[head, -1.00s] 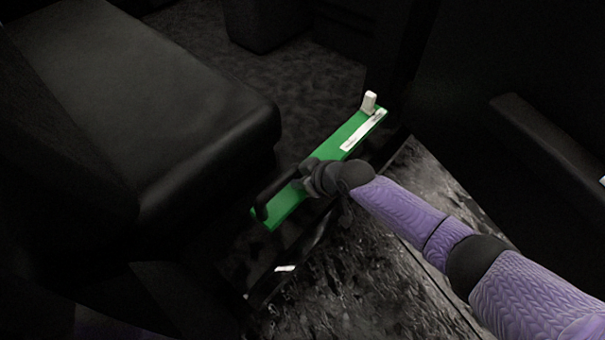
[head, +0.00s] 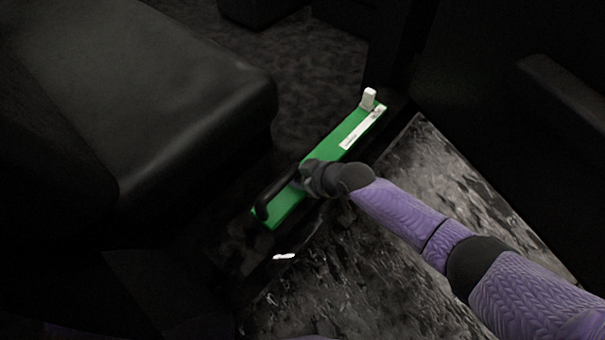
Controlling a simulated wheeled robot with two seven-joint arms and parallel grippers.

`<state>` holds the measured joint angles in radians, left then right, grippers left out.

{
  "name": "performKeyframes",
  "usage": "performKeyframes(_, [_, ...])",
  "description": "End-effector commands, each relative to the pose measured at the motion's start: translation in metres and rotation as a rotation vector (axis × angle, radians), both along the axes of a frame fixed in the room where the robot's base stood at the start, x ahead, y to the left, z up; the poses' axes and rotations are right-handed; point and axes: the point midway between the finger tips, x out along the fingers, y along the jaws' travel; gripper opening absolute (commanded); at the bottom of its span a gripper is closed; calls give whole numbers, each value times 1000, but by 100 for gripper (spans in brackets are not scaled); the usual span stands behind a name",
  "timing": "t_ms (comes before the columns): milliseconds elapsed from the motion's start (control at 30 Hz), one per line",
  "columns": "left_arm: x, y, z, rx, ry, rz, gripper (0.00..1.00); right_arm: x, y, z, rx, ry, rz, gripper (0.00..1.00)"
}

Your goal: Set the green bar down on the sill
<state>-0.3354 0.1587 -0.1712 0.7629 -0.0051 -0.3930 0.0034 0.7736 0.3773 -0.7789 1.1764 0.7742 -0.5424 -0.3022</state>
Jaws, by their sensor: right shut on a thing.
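The green bar (head: 342,134) is a long flat green piece with a white label and a black handle (head: 275,193) at its near end. It lies diagonally in the middle of the head view, along the dark sill (head: 385,150). My right gripper (head: 306,178) is shut on the bar's black handle, and my purple right arm comes in from the lower right. Fingers and part of the handle are partly hidden by the wrist. I cannot tell whether the bar touches the sill. My left gripper is not in view.
A small white block (head: 368,98) stands at the bar's far end. A black seat (head: 140,100) fills the left. Dark carpet (head: 290,75) lies beyond the bar. Rough grey ground (head: 370,260) lies to the right, and a dark door panel (head: 540,130) stands at the far right.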

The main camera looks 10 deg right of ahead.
Motion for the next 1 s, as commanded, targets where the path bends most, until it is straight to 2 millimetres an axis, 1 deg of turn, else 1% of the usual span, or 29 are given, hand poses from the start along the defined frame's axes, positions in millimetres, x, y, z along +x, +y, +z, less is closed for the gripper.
performKeyframes(233, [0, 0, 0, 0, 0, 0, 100, 1, 0, 2, 0, -6, 1, 0])
performKeyframes(633, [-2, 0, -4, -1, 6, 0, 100, 1, 0, -5, 1, -4, 1, 0])
performKeyframes(667, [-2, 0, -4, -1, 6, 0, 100, 1, 0, -5, 0, -5, 0, 38])
performKeyframes(700, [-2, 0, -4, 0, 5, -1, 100, 1, 0, -5, 1, -6, 0, 47])
performKeyframes(767, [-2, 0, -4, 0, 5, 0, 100, 1, 0, -5, 1, -4, 1, 60])
performKeyframes(800, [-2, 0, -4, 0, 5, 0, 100, 1, 0, -5, 1, -4, 1, 68])
performKeyframes(833, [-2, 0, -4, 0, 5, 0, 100, 1, 0, -5, 0, -4, 1, 74])
performKeyframes(867, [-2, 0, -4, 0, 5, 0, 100, 1, 0, -5, 0, -4, 1, 77])
performKeyframes(1000, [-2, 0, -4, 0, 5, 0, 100, 0, 0, -5, 0, -2, 0, 77])
